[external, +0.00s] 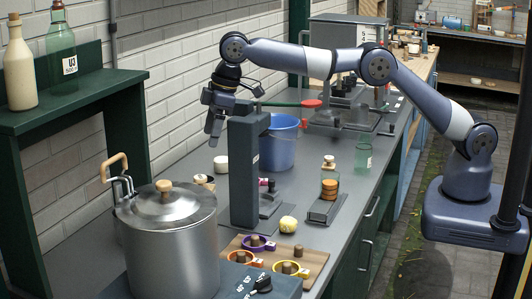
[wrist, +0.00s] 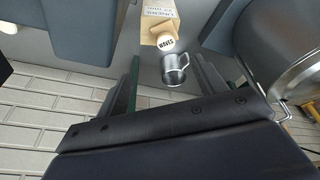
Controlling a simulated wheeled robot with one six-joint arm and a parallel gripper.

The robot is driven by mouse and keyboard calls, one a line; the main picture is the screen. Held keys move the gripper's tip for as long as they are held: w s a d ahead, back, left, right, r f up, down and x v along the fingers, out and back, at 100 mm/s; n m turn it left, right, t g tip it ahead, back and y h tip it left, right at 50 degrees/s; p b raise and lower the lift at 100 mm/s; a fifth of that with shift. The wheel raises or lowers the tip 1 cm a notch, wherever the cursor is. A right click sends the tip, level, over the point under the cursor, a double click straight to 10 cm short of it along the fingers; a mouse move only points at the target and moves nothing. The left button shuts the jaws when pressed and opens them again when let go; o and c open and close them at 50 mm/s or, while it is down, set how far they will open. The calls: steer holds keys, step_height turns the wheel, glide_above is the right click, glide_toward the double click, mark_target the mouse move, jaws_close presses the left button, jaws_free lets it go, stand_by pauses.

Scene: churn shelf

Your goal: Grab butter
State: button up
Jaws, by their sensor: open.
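A metal mug (wrist: 174,70) shows beyond the fingers.
A large lidded steel pot (external: 172,240) stands front left. The wooden board (external: 312,257) holds coloured rings.

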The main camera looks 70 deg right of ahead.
steer(key=s+a+f+h+b, duration=0.1)
steer(key=s+a+f+b, duration=0.2)
steer(key=a+f, duration=0.1)
steer(key=n+t+b, duration=0.5)
steer(key=n+t, duration=0.5)
steer(key=n, duration=1.8)
glide_toward(292, 220)
steer(key=shift+w+a+h, duration=0.3)
steer(key=shift+w+h, duration=0.05)
steer(key=shift+h, duration=0.05)
steer(key=shift+d+f+n+g, duration=0.1)
steer(key=shift+n+g, duration=0.2)
steer(key=shift+w+f, duration=0.25)
steer(key=x, duration=0.4)
steer(key=shift+w, duration=0.2)
steer(key=shift+r+p+x, duration=0.2)
steer(key=shift+p+x, duration=0.75)
steer(key=shift+x, duration=1.75)
